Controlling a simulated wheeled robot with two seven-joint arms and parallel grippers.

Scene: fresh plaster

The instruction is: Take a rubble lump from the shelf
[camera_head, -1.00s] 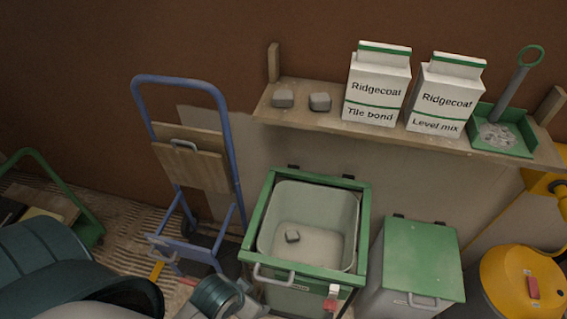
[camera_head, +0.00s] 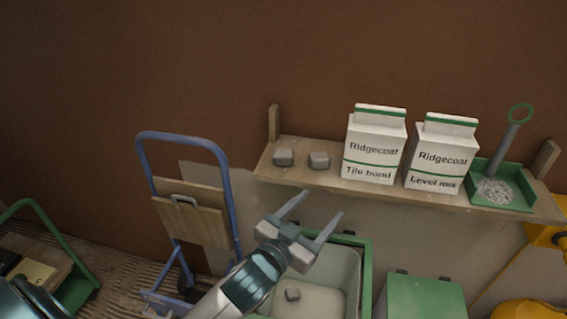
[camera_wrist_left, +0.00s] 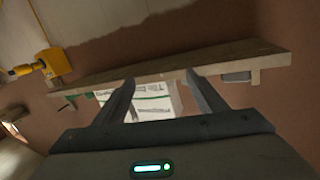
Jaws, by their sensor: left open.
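Two grey rubble lumps sit on the left part of the wooden shelf (camera_head: 400,192) in the head view: a left lump (camera_head: 284,157) and a right lump (camera_head: 319,160). My left gripper (camera_head: 322,204) is open and empty, with its fingers pointing up toward the shelf, below the lumps in the picture. In the left wrist view, which looks upside down, the gripper (camera_wrist_left: 160,77) faces the shelf edge (camera_wrist_left: 170,66). One grey lump (camera_wrist_left: 236,77) shows there beside a finger; I cannot see the other. The right gripper is out of view.
Two white bags, Tile bond (camera_head: 375,145) and Level mix (camera_head: 440,155), and a green tray (camera_head: 515,200) with a handled tool stand on the shelf. A blue hand truck (camera_head: 228,185) stands left.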

